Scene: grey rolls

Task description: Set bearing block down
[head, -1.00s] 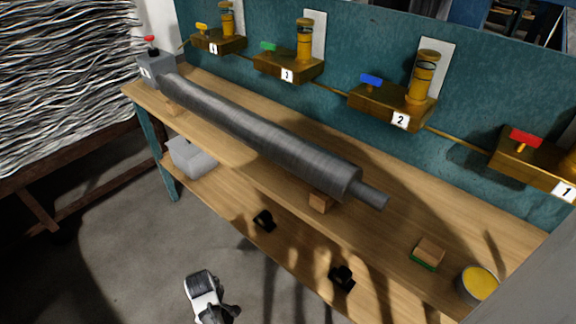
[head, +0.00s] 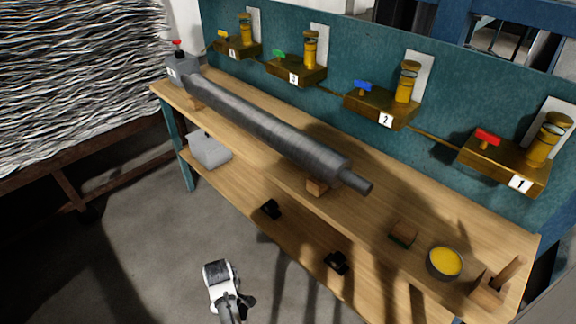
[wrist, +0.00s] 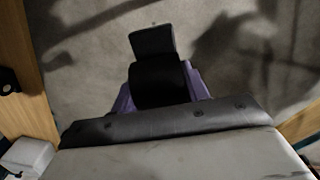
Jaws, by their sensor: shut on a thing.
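My gripper (wrist: 158,82) shows in the wrist view as a black finger in front of a purple piece, which I take as the bearing block (wrist: 197,82). Only its purple edges show on both sides of the finger; the rest is hidden. The gripper is shut on it, over bare grey floor. In the head view my arm's end is low in the middle, in front of the bench; the held piece cannot be made out there. A grey block with a red knob (head: 181,68) stands at the far left end of the large grey roll (head: 270,125).
The wooden bench (head: 445,220) carries the roll on wooden chocks. A brush-like block (head: 403,234), a yellow-filled tin (head: 445,262) and a wooden holder (head: 488,288) are at the right. The lower shelf holds a grey box (head: 209,148) and black parts (head: 271,209). Numbered brass units line the back panel.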

